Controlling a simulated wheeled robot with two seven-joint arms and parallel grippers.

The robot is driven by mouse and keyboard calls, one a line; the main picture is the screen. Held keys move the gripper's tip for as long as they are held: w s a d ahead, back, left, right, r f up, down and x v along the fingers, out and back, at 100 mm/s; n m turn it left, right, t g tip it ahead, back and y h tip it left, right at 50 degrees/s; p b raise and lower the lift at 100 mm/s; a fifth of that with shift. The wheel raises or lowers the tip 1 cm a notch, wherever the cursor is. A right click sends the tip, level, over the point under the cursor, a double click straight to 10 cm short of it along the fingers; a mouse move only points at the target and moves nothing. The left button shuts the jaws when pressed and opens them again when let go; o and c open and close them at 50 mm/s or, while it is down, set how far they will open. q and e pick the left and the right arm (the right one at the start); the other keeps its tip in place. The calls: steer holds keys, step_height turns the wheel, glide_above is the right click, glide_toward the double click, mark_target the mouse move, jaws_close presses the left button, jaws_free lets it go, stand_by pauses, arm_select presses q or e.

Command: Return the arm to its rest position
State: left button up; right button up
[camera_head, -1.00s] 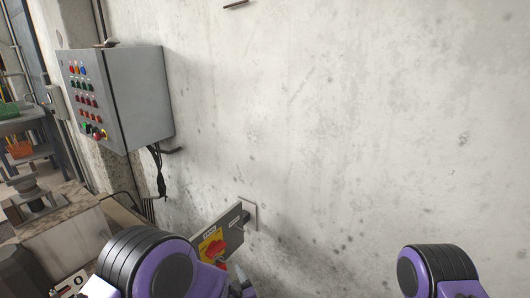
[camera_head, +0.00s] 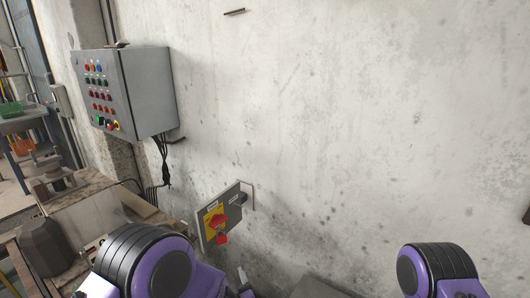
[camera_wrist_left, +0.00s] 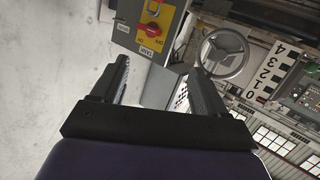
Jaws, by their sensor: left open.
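My left arm (camera_head: 150,262), with purple and black joints, comes in at the bottom of the head view. Little of its gripper (camera_head: 245,283) shows there, low and right of the isolator switch box (camera_head: 233,207). In the left wrist view the gripper (camera_wrist_left: 160,75) is open, with two dark fingers spread apart and nothing between them. The switch box, with its red knob (camera_wrist_left: 150,29) on a yellow plate, lies beyond the fingertips, apart from them. My right arm (camera_head: 437,270) shows only a purple joint at bottom right; its gripper is out of view.
A grey control cabinet (camera_head: 148,92) with coloured buttons hangs on the concrete wall (camera_head: 330,110) at left. Machinery (camera_head: 85,225) stands below it. A handwheel (camera_wrist_left: 224,53) and a numbered plate (camera_wrist_left: 268,73) show in the wrist view. The wall at centre and right is mostly bare.

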arm_select(q)
steer(key=s+a+f+g+h+b, duration=0.1)
steer(key=s+a+f+g, duration=0.1)
steer(key=s+a+f, duration=0.3)
steer(key=s+a+f+g+h+b, duration=0.1)
steer(key=s+a+f+g+b, duration=0.1)
steer(key=s+a+f, duration=0.3)
steer(key=s+a+f+g+h+b, duration=0.1)
steer(key=s+a+f+g, duration=0.3)
steer(key=s+f, duration=0.6)
steer(key=shift+s+a+f+b, duration=0.25)
steer(key=shift+s+b, duration=0.1)
steer(key=shift+s, duration=0.1)
steer(key=shift+s+a+f+b, duration=0.1)
steer(key=shift+s+a+b, duration=0.15)
steer(key=shift+s+b, duration=0.15)
steer(key=s+a+f+n+g+b, duration=0.1)
steer(key=s+a+f+g+b, duration=0.1)
steer(key=s, duration=0.9)
steer(key=a+f+g, duration=0.1)
steer(key=a+f, duration=0.1)
steer(key=a, duration=0.1)
steer(key=shift+s+a+y, duration=0.2)
steer(key=shift+s+y, duration=0.15)
steer(key=shift+y, duration=0.05)
steer(key=shift+f, duration=0.1)
